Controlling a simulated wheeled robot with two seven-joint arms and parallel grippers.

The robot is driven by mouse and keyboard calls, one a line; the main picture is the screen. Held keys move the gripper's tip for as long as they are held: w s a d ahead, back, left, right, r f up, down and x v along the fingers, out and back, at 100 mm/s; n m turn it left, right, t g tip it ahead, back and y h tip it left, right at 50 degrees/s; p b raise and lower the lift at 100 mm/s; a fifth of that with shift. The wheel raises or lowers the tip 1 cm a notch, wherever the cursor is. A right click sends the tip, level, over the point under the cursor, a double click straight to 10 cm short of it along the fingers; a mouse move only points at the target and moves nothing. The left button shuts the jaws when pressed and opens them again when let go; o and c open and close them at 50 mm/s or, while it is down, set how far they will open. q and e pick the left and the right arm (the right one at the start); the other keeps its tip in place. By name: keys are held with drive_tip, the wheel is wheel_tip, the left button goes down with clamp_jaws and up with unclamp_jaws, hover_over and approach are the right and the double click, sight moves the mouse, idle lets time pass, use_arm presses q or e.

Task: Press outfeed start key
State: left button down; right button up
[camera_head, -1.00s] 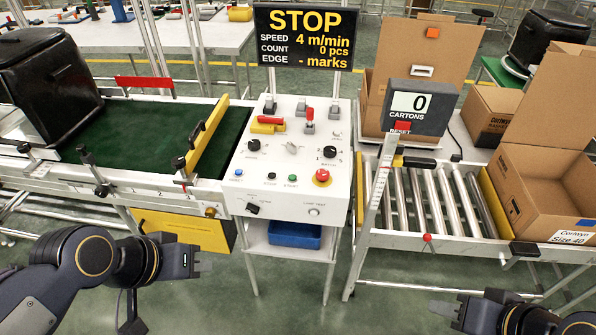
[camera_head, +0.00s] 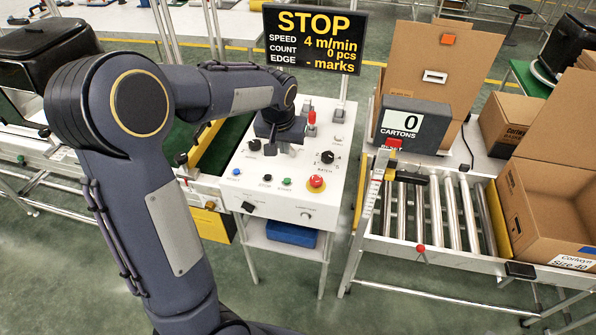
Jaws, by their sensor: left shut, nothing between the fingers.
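The white control panel (camera_head: 325,196) stands in the middle. Along its front part are a blue key (camera_head: 236,171), a black key (camera_head: 267,177) and a green key (camera_head: 287,181). The small labels are too blurred to read surely, so I cannot confirm which is the outfeed start key. My left gripper (camera_head: 270,148) is shut and empty, pointing down over the panel behind these keys. I cannot tell whether its tips touch the panel. It hides part of the panel's upper left controls. My right gripper is not in view.
A red stop button (camera_head: 316,183) sits right of the green key, with a black knob (camera_head: 327,157) behind it. A display sign (camera_head: 314,38) rises behind the panel. A roller conveyor (camera_head: 440,212) and an open carton (camera_head: 555,205) stand to the right.

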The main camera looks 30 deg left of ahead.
sight(288, 180)
use_arm(q)
drive_tip(key=x, duration=0.4)
drive_tip(key=p+x, duration=0.1)
drive_tip(key=x, duration=0.4)
drive_tip(key=s+p+x, duration=0.1)
drive_tip(key=x, duration=0.3)
drive_tip(key=shift+f, duration=0.55)
